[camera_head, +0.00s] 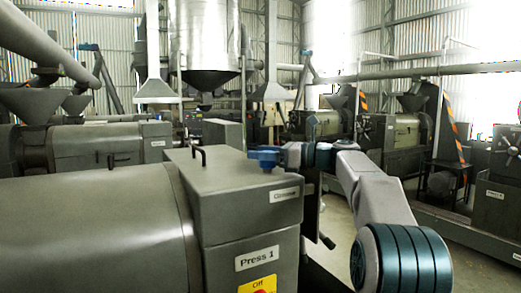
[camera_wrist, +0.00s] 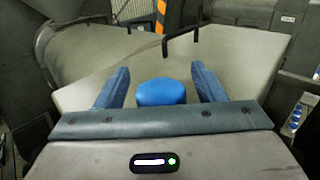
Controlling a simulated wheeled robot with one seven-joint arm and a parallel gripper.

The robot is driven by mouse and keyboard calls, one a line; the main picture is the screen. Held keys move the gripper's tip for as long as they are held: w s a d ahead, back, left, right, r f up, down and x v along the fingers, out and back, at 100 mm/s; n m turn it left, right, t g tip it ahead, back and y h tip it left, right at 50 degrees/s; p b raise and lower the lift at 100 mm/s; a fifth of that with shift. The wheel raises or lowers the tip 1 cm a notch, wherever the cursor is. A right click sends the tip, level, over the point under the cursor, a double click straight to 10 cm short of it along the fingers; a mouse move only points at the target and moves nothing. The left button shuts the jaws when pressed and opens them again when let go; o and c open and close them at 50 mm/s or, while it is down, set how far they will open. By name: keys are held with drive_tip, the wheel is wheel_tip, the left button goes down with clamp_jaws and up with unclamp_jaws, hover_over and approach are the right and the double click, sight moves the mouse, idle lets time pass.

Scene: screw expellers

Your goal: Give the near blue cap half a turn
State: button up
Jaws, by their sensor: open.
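The blue cap (camera_wrist: 162,92) is a rounded bright blue knob on top of the grey gearbox housing (camera_head: 225,182) of the press labelled Press 1. My gripper (camera_wrist: 160,70) is open, with one blue finger on each side of the cap in the wrist view. A gap shows between the cap and each finger. The lower part of the cap is hidden behind the gripper's body edge. In the head view my gripper (camera_head: 264,158) is low over the right edge of the housing top, where I cannot separate the cap from the blue fingers.
A black handle (camera_head: 199,155) stands on the same housing top, also seen in the wrist view (camera_wrist: 180,40) beyond the fingers. A white label (camera_head: 284,195) and a yellow Off sign (camera_head: 258,285) are on the housing front. Other presses stand behind and right.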

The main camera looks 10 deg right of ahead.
drive_tip(key=shift+w+a, duration=0.15)
drive_tip(key=shift+a, duration=0.15)
drive_tip(key=c, duration=1)
drive_tip(key=shift+o, duration=0.2)
